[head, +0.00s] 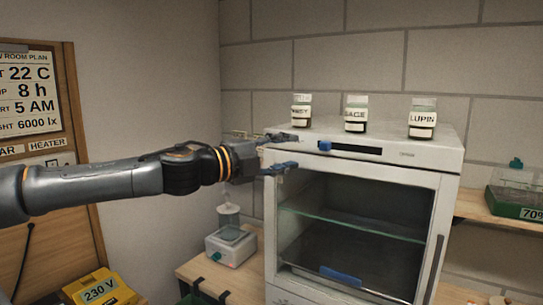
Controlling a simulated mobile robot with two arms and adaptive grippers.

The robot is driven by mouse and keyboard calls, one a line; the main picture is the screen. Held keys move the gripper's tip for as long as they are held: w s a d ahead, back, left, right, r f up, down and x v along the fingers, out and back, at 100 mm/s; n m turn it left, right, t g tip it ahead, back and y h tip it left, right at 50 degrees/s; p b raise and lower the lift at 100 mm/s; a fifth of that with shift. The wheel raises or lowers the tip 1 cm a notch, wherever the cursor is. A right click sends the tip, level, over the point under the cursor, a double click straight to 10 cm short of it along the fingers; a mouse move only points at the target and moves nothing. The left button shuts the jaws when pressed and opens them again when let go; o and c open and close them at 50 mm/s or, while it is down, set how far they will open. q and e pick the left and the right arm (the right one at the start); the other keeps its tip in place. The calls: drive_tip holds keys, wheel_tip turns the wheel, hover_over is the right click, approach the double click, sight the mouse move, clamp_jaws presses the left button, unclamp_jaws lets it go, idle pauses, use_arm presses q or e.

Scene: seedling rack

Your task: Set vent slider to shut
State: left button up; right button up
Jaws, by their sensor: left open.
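The vent slider shows as a small blue knob (324,146) at the left end of a dark slot (352,150) on the upper front of the white cabinet (450,190). Any markings by the slot are too small to read. My left gripper (297,151) is open, its two fingers one above the other, pointing right. In the picture its fingertips are just left of the knob, and nothing is between them. I cannot tell the depth gap. My right gripper is not in view.
Several labelled jars, among them SAGE (355,115) and LUPIN (422,119), stand on the cabinet top. The glass door (350,225) below is closed. A small device (231,245) stands on the bench at left. A green tray (515,202) sits on the right shelf.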

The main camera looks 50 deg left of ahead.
use_arm(q)
drive_tip(key=shift+s+a, duration=0.15)
drive_tip(key=shift+s, duration=0.75)
drive_tip(key=shift+s+a, duration=0.15)
drive_tip(key=shift+s, duration=0.7)
drive_tip(key=shift+w, duration=0.1)
